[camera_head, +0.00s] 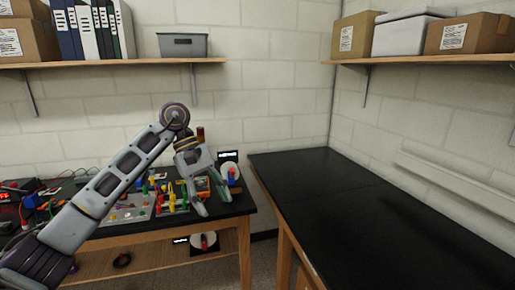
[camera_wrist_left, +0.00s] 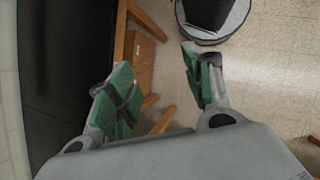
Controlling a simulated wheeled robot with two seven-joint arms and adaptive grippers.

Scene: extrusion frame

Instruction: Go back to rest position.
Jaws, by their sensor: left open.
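My left gripper (camera_head: 213,205) hangs at the end of my raised left arm in the head view, in front of the right end of the left bench. Its two fingers point down and stand apart with nothing between them. My right arm and gripper are in neither view.
The left bench (camera_head: 236,205) carries colored tools, a multimeter (camera_head: 203,186) and a spool (camera_head: 229,173). The right black bench (camera_head: 340,205) is bare. Shelves above hold binders (camera_head: 90,30), a grey bin (camera_head: 183,45) and boxes (camera_head: 467,33).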

